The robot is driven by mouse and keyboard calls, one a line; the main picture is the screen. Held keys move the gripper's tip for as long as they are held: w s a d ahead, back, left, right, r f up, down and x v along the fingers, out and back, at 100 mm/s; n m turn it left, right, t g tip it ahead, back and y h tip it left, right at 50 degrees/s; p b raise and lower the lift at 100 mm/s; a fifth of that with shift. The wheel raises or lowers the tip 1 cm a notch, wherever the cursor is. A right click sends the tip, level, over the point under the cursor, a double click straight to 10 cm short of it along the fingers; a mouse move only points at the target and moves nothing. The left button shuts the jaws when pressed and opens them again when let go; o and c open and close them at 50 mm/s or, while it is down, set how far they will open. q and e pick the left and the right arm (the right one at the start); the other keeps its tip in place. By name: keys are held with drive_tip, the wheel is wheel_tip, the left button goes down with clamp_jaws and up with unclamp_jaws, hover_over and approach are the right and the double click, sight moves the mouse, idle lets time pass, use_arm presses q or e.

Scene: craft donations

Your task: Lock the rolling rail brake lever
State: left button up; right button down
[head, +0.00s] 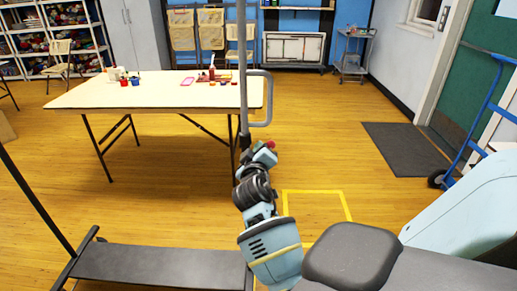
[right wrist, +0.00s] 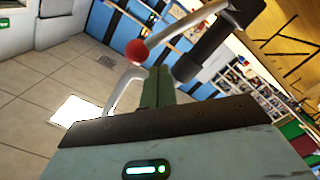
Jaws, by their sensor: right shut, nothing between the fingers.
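In the head view a small red spot near the post seems to be the knob. My right gripper (head: 263,157) is close to the post. Its shut fingers (right wrist: 158,82) show empty just below the knob; contact is unclear. My left gripper is out of view.
A cream table (head: 150,92) with small craft items stands behind the rail. A blue hand truck (head: 490,110) is at the right. A yellow floor outline (head: 318,192) and a dark mat (head: 405,148) lie on open wood floor.

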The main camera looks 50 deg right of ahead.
drive_tip(key=shift+s, duration=0.1)
idle(0.3)
drive_tip(key=shift+s+d+f+m+b, duration=0.3)
drive_tip(key=shift+s+d+f+m, duration=0.3)
drive_tip(key=shift+m, duration=0.3)
drive_tip(key=shift+s+d+f+m+b, duration=0.3)
drive_tip(key=shift+s+d+f+m, duration=0.25)
drive_tip(key=shift+m, duration=0.35)
